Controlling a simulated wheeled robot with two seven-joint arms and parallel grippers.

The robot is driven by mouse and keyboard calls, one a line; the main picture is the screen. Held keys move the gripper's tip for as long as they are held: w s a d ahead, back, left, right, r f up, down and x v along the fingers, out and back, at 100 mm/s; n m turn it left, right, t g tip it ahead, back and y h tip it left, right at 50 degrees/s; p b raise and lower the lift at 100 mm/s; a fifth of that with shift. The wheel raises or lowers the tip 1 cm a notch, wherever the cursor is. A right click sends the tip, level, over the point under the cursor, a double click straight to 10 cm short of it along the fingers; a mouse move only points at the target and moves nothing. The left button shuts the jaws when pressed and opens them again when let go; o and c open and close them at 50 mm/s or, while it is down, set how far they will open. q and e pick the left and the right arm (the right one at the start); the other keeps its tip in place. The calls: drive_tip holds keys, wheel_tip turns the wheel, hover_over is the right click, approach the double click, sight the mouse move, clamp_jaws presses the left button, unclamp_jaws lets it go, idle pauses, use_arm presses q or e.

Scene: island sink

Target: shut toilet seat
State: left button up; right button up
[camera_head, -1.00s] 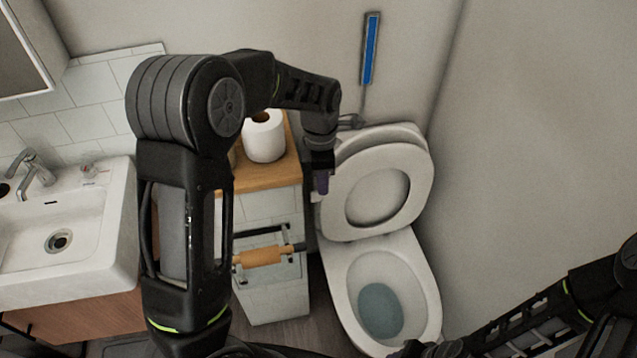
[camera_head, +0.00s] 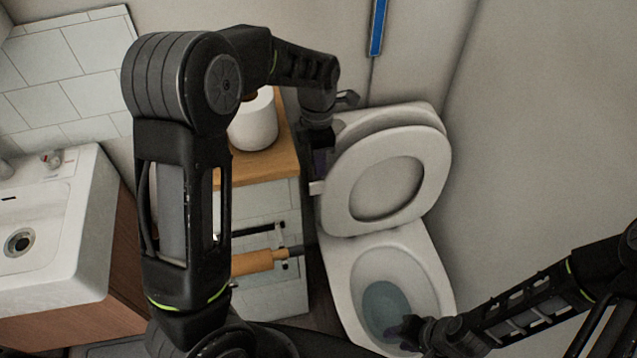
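The toilet (camera_head: 341,283) stands right of the middle, with its bowl open. Its white ring seat (camera_head: 429,176) is raised and leans back against the lid (camera_head: 392,116) and tank behind it. My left gripper (camera_head: 318,168) hangs at the left edge of the raised seat. Its fingers are small and partly hidden, and I cannot tell whether they touch the seat. My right gripper (camera_head: 398,334) is low, over the front of the bowl in this view. Its fingers are dark and too small to read.
A white sink (camera_head: 62,235) on a wooden cabinet is at the left. A wooden-topped ledge (camera_head: 268,166) carries a toilet paper roll (camera_head: 253,122). A plain wall is close on the right.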

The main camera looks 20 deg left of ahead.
sight(318, 182)
use_arm(q)
drive_tip(key=shift+s+d+f+p, duration=0.1)
drive_tip(key=shift+f+p, duration=0.05)
drive_tip(key=shift+f, duration=1.8)
drive_tip(key=shift+s+f+p, duration=0.1)
drive_tip(key=shift+f+p, duration=0.05)
drive_tip(key=shift+f, duration=1.75)
drive_tip(key=shift+c, duration=0.2)
clamp_jaws()
